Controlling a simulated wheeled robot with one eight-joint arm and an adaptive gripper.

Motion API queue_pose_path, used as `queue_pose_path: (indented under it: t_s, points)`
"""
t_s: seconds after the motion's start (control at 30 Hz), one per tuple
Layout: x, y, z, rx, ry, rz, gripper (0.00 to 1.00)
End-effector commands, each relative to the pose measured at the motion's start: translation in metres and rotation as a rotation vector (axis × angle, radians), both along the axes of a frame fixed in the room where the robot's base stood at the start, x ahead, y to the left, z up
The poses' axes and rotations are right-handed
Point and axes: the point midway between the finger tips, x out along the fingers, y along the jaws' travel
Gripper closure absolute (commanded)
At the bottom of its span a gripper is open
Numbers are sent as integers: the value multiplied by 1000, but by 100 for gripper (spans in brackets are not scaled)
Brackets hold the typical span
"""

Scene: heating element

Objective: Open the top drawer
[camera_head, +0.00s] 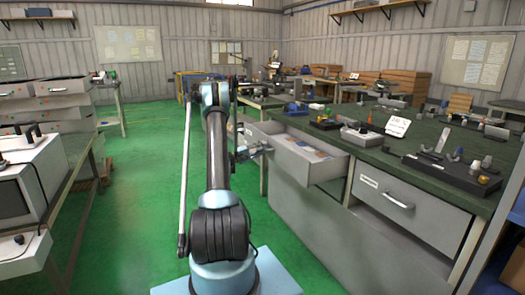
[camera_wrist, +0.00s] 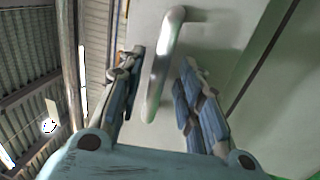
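A grey drawer (camera_head: 312,165) sticks out of the green-topped workbench in the head view, pulled out, with papers and small coloured items inside. My gripper (camera_head: 258,151) is at its front face, near the handle. In the wrist view, the drawer's metal bar handle (camera_wrist: 166,65) runs between the two fingers of my gripper (camera_wrist: 162,75), against the pale drawer front (camera_wrist: 215,50). Contact on the left side is hard to judge.
A second drawer (camera_head: 408,204) in the same bench is shut. Tools and blocks lie on the bench top (camera_head: 378,157). Another bench with a monitor-like device (camera_head: 30,180) stands at the left. The green floor (camera_head: 140,190) between is clear.

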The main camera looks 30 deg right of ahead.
Motion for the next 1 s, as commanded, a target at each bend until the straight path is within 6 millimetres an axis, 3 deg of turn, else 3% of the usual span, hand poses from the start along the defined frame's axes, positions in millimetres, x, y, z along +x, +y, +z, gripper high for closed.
queue_pose_path:
  t_s: [0.5, 0.7, 1.0]
  points:
    - [6, 89, -19, 1, 0, 2, 67]
    - [6, 105, -23, 1, 0, 1, 67]
    - [6, 108, -23, 1, 1, 0, 67]
